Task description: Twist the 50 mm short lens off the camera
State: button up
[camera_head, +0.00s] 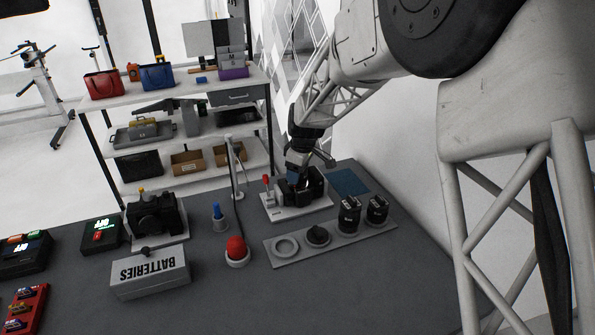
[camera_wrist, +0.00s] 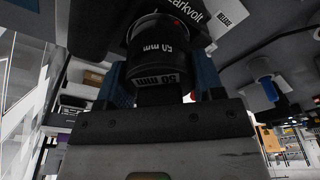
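The black 50 mm lens (camera_wrist: 158,52) is on the front of the dark camera body (camera_wrist: 205,10), marked "arkvolt", in the wrist view. In the head view the camera (camera_head: 316,186) sits on a light stand (camera_head: 300,213), with my gripper (camera_head: 296,178) down at it. In the wrist view the blue finger pads of my gripper (camera_wrist: 162,85) flank the lens, one on each side. Whether they press on it is not clear. The lens is hidden behind my gripper in the head view.
A grey holder (camera_head: 345,243) in front of the stand has an empty ring (camera_head: 286,247), a low black piece (camera_head: 318,236) and two tall black lenses (camera_head: 349,215). A red-tipped lever (camera_head: 267,183), a red button (camera_head: 236,249) and a batteries box (camera_head: 150,274) stand to the left.

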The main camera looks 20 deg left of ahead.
jog(key=c, duration=0.3)
jog(key=shift+n, duration=1.6)
jog(key=shift+g, duration=0.3)
jog(key=shift+n, duration=0.5)
jog(key=shift+s+n, duration=0.1)
jog(key=shift+n, duration=1)
